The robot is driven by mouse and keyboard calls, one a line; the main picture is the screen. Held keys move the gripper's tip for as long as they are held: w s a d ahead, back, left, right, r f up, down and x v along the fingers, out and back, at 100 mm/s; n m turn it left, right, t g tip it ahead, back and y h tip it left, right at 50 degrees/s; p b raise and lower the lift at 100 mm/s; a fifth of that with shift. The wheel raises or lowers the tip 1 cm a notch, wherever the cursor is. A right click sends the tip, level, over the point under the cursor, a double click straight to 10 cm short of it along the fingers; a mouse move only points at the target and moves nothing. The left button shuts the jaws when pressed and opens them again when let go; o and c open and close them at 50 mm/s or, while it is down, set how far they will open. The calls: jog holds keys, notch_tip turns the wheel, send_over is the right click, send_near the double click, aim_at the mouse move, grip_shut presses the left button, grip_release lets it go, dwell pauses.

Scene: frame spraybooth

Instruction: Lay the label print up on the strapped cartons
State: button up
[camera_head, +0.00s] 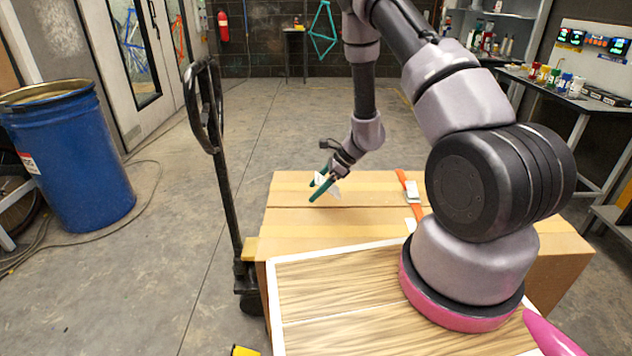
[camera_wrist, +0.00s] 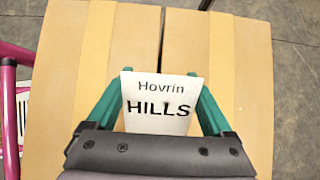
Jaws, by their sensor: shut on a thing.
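My gripper (camera_head: 321,187) has green fingers and is shut on the label print (camera_wrist: 158,103), a small white card. In the wrist view the card sits between the fingers, its face to the camera, reading "Hovrin HILLS". In the head view only white corners of it show around the fingers. The strapped cartons (camera_head: 290,215) stand below, brown with tan tape, an orange strap (camera_head: 402,177) and a pale buckle across them. The gripper is over the left part of the carton top; I cannot tell whether the card touches it. The carton tops also fill the wrist view (camera_wrist: 225,60).
A pallet truck handle (camera_head: 222,170) rises just left of the cartons. A wood-grain panel with a white rim (camera_head: 350,300) lies in front. A blue drum (camera_head: 70,160) stands at the left, and a bench (camera_head: 560,95) with small pots at the right.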

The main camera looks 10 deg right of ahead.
jog(key=shift+f, duration=2.25)
jog(key=o, duration=1)
jog(key=shift+o, duration=0.2)
jog(key=shift+v, duration=5.4)
